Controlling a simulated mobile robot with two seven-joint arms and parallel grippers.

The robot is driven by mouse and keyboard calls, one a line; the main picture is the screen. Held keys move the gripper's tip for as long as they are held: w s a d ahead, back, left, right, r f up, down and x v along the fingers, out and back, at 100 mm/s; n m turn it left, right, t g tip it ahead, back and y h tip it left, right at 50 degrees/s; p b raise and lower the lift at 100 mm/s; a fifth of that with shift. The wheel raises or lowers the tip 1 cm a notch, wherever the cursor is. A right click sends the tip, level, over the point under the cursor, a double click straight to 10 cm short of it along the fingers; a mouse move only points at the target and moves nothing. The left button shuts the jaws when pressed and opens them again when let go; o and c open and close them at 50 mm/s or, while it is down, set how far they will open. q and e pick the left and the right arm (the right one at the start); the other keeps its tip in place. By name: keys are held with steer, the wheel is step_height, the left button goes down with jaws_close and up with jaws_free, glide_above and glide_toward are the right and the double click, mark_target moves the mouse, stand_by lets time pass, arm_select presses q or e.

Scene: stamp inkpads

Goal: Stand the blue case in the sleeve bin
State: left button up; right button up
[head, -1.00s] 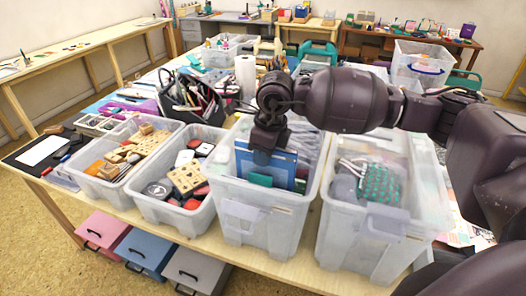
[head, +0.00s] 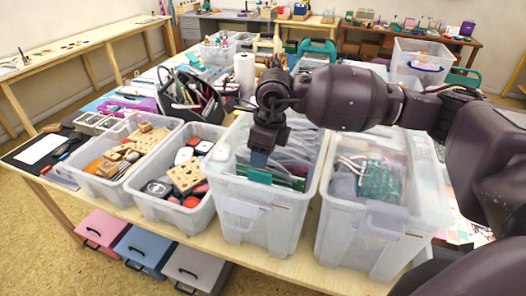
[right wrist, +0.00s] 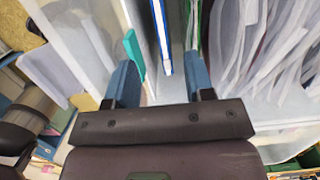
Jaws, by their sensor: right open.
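The sleeve bin (head: 280,222) is a clear plastic bin at the table's front edge. It holds several clear sleeves (head: 299,147) standing on edge. My right gripper (head: 260,160) points down into its left part. In the right wrist view the gripper (right wrist: 161,80) is open, with its blue fingertips apart. The blue case (right wrist: 162,36) shows there as a thin upright blue and white edge between the fingers, inside the bin, with a gap on each side. In the head view I cannot make out the case; the gripper and bin hide it. My left gripper is not in view.
A teal piece (head: 258,177) stands by the bin's front wall, and a green edge (right wrist: 196,25) stands right of the case. A clear bin (head: 362,222) is close on the right; a bin of stamps and pads (head: 172,212) is on the left.

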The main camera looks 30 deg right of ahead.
step_height(320, 180, up, 11)
steer(key=s+d, duration=0.1)
stand_by(0.4)
steer(key=shift+s+f, duration=0.1)
steer(key=shift+f, duration=0.05)
